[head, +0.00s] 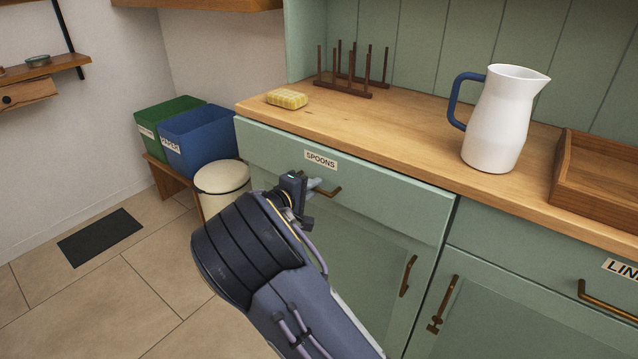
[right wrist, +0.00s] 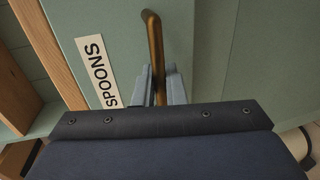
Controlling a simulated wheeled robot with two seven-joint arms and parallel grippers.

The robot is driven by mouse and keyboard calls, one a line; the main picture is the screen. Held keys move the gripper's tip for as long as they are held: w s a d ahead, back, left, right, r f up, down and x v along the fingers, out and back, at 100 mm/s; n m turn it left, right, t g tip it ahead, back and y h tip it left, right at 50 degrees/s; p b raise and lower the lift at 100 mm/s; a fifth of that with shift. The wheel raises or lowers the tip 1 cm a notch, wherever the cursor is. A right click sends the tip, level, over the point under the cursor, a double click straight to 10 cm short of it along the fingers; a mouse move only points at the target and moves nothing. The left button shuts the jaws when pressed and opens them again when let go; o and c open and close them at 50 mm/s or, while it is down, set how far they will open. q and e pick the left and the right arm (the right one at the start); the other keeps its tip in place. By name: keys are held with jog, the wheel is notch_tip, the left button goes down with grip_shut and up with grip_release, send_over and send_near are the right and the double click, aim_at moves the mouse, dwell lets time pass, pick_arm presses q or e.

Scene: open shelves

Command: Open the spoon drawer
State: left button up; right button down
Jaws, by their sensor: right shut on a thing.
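The spoon drawer (head: 380,190) is a green drawer front with a white SPOONS label (head: 321,160), just under the wooden counter. It looks flush with the cabinet, so it appears closed. Its bronze handle (head: 329,191) is partly hidden by my right gripper (head: 312,187). In the right wrist view the handle (right wrist: 154,50) runs down between the two fingers of my right gripper (right wrist: 160,88), which is shut on it. The SPOONS label (right wrist: 97,72) shows to the left of the handle there. My left gripper is not in view.
A white pitcher (head: 496,120), a yellow sponge (head: 287,98), a dark rack (head: 345,88) and a wooden tray (head: 597,203) stand on the counter (head: 400,140). A cream bin (head: 222,178) stands left of the cabinet. Below the drawer is a cupboard door (head: 365,250). Floor at left is mostly clear.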

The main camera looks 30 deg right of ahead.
jog(key=f+p+v, duration=0.1)
jog(key=f+v, duration=0.1)
jog(key=v, duration=0.9)
jog(key=a+f+p+v, duration=0.1)
jog(key=f+v, duration=0.1)
jog(key=v, duration=1)
jog(key=shift+s+f, duration=0.15)
jog(key=shift+f, duration=0.3)
jog(key=shift+d, duration=0.1)
jog(key=c, duration=1.6)
grip_release()
jog(key=shift+c, duration=0.2)
jog(key=p+v, duration=0.1)
jog(key=v, duration=0.7)
